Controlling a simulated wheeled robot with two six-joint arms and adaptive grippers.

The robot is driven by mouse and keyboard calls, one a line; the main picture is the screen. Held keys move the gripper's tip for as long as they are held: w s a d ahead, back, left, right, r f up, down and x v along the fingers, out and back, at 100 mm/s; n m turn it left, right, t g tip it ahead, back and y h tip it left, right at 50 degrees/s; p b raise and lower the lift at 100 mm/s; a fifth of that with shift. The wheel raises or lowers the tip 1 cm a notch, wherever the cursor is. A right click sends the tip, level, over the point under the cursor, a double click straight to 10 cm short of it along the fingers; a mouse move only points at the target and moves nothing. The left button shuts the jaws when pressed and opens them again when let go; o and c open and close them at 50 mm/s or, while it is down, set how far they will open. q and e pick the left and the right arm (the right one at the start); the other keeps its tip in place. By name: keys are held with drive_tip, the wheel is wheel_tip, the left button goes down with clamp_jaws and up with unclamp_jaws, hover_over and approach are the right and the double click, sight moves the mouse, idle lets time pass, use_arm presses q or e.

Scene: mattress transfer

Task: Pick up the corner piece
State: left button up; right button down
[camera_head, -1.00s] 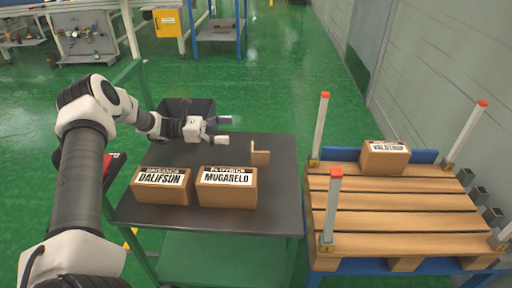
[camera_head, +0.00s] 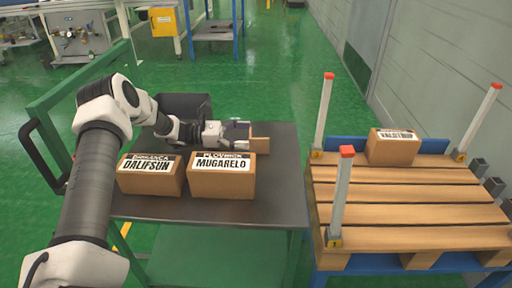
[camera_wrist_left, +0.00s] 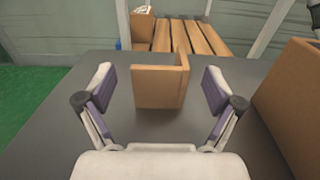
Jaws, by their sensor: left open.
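The corner piece (camera_head: 260,144) is a small light-brown L-shaped piece standing upright on the dark cart top. In the left wrist view the corner piece (camera_wrist_left: 158,86) stands ahead, centred between my fingers. My left gripper (camera_head: 242,133) is open and level just above the cart top, with its fingertips right beside the piece. In the left wrist view my left gripper (camera_wrist_left: 158,90) has one purple-padded finger on each side of it, with gaps on both sides. My right gripper is not in view.
Two labelled boxes, DALIFSUN (camera_head: 150,178) and MUGARELO (camera_head: 222,178), stand on the cart (camera_head: 278,205) in front of my left arm. A dark bin (camera_head: 185,105) is behind it. A wooden pallet (camera_head: 400,212) at right carries one box (camera_head: 393,147) between red-tipped posts.

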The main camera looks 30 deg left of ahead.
use_arm(q)
drive_tip(key=shift+x, duration=0.75)
drive_tip(key=c, duration=1)
drive_tip(key=shift+c, duration=0.2)
